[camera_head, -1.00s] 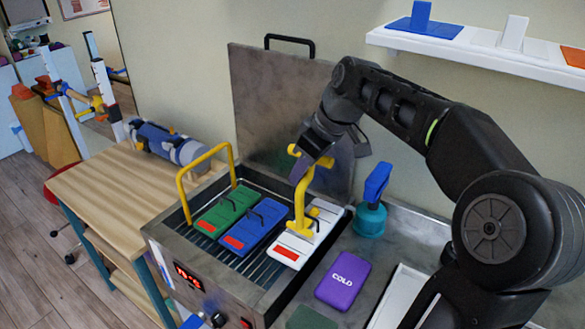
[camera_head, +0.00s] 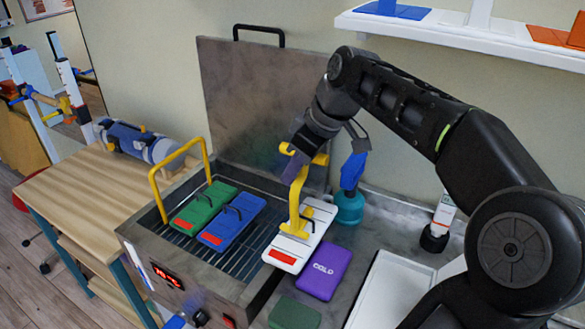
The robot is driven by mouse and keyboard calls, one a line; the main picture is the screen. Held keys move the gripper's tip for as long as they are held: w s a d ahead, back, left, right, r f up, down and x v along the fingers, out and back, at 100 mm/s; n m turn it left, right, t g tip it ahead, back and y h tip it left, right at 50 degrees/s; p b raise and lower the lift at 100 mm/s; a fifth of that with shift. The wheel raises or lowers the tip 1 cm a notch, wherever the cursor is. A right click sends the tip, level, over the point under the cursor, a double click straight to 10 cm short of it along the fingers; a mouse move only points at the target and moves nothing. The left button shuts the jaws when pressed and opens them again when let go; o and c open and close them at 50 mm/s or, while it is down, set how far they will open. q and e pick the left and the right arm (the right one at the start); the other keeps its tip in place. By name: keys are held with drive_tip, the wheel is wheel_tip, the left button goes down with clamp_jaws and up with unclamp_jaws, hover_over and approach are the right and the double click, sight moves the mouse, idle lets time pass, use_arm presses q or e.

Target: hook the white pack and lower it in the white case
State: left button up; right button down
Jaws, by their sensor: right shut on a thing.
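The white pack (camera_head: 286,253), with a red label, hangs tilted from a yellow hook (camera_head: 296,205). It is over the right rim of the steel heater tank (camera_head: 150,250), and its right side is close to the purple COLD pack (camera_head: 322,273) in the picture. My right gripper (camera_head: 306,150) is shut on the yellow hook's top bar, above the pack. A shallow white tray (camera_head: 385,293) lies on the counter at right, partly behind my arm. A white piece (camera_head: 477,18) stands on the shelf. I cannot tell which of these is the white case. My left gripper is out of view.
A green pack (camera_head: 205,205) and a blue pack (camera_head: 232,222) stay in the tank. A yellow handle (camera_head: 155,190) arches at its left. The raised lid (camera_head: 255,110) stands behind. A blue-and-teal bottle (camera_head: 350,195) and dark green pad (camera_head: 295,313) are nearby.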

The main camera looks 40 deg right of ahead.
drive_tip(key=s+d+b, duration=0.1)
drive_tip(key=s+b, duration=0.1)
drive_tip(key=s, duration=1)
idle(0.5)
drive_tip(key=s+p, duration=0.7)
drive_tip(key=s, duration=0.5)
drive_tip(key=shift+s+d, duration=0.25)
drive_tip(key=shift+d, duration=0.2)
drive_tip(key=shift+f, duration=0.1)
drive_tip(key=shift+f+b, duration=0.6)
drive_tip(key=shift+b, duration=0.05)
idle(2.0)
